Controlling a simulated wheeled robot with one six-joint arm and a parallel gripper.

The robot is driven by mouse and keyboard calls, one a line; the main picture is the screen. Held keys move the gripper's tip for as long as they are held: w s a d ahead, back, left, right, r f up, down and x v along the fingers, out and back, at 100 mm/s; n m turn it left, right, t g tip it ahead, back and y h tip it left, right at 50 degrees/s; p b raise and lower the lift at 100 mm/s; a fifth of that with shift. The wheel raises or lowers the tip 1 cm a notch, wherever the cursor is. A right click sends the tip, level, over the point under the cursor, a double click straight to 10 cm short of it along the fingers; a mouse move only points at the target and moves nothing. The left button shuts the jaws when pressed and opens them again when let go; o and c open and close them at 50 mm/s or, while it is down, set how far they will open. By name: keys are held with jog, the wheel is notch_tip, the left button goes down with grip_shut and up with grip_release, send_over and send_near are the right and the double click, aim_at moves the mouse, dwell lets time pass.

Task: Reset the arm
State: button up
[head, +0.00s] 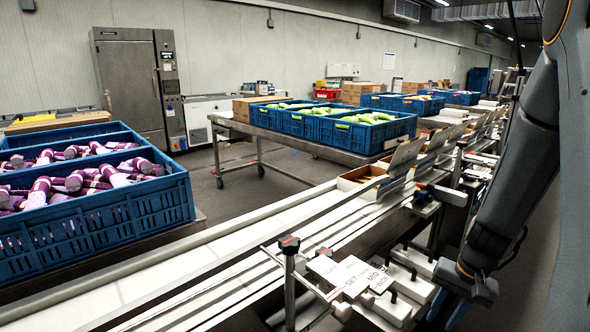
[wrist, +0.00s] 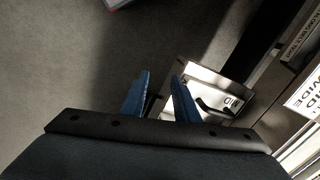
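My arm runs down the right side of the head view; its gripper end is low at the right, beside the conveyor, and its fingers cannot be made out there. In the wrist view my gripper (wrist: 159,92) shows two blue fingers, apart from each other, with nothing between them. Beyond the fingers are grey floor and a lit metal plate with a dark handle (wrist: 214,108). No lolly is at the gripper.
A conveyor (head: 215,252) crosses the front, with open cartons (head: 362,178) on it. White labelled blocks (head: 345,274) and a clamp post (head: 289,270) stand near the arm.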

jog(key=s+a+r+n, duration=0.3)
jog(key=s+a+r, duration=0.2)
jog(key=a, duration=0.4)
jog(key=s+a+r+n+h, duration=0.1)
jog(key=s+a+r+n, duration=0.2)
jog(key=s+a+r, duration=0.3)
jog(key=a, duration=0.2)
jog(key=shift+s+a+r+n+g, duration=0.3)
jog(key=shift+a+r+n+g, duration=0.05)
jog(key=shift+a+n+g, duration=0.05)
jog(key=shift+o, duration=0.4)
jog(key=shift+s, duration=0.1)
